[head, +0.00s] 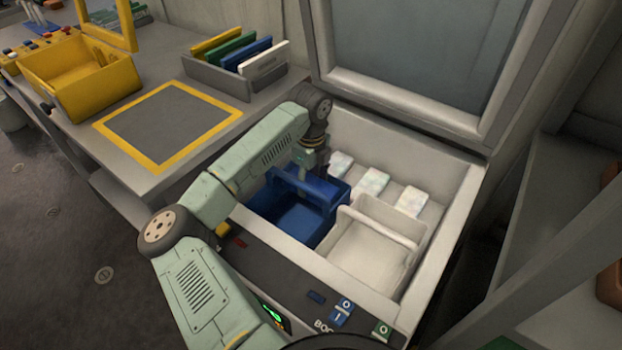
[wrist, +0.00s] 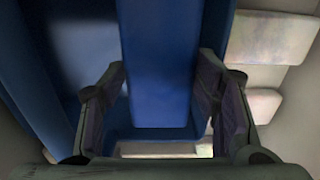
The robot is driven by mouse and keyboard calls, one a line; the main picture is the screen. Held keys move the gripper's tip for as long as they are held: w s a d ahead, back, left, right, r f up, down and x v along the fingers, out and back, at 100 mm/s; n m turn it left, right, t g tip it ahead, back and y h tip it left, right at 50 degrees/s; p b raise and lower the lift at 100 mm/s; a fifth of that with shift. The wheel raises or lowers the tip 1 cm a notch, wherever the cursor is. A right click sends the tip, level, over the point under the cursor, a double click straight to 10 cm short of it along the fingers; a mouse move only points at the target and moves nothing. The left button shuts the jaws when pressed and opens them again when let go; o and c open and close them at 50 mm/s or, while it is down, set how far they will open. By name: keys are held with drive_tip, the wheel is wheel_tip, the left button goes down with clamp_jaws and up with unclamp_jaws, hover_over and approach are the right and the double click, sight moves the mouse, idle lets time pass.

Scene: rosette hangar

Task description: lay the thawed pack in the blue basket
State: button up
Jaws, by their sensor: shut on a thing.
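The blue basket (head: 300,222) stands in the left of the open chest, with its bar handle across the top. My gripper (head: 309,172) reaches down into the chest at this basket. In the wrist view my gripper (wrist: 163,105) is shut on a broad blue bar (wrist: 160,65), which looks like the basket's handle. Three pale, frosty-looking packs lie in a row at the back of the chest: a left one (head: 340,163), a middle one (head: 375,180) and a right one (head: 411,201). I cannot tell which is thawed. Two pale packs (wrist: 272,38) show at right in the wrist view.
A white basket (head: 370,252) with a raised handle stands close to the right of the blue one. The chest's walls (head: 455,215) surround both, and its lid (head: 415,50) is up. Left is a table with a yellow-bordered dark mat (head: 172,125), a yellow bin (head: 75,80) and a file rack (head: 235,80).

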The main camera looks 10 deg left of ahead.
sight(311, 183)
drive_tip(key=shift+f, duration=0.35)
drive_tip(key=o, duration=1.2)
drive_tip(key=shift+c, duration=0.2)
drive_tip(key=shift+r+p, duration=0.3)
drive_tip(key=shift+r, duration=0.25)
wheel_tip(311, 183, up, 12)
drive_tip(key=b, duration=0.2)
drive_tip(key=shift+b, duration=0.3)
drive_tip(key=shift+r, duration=0.1)
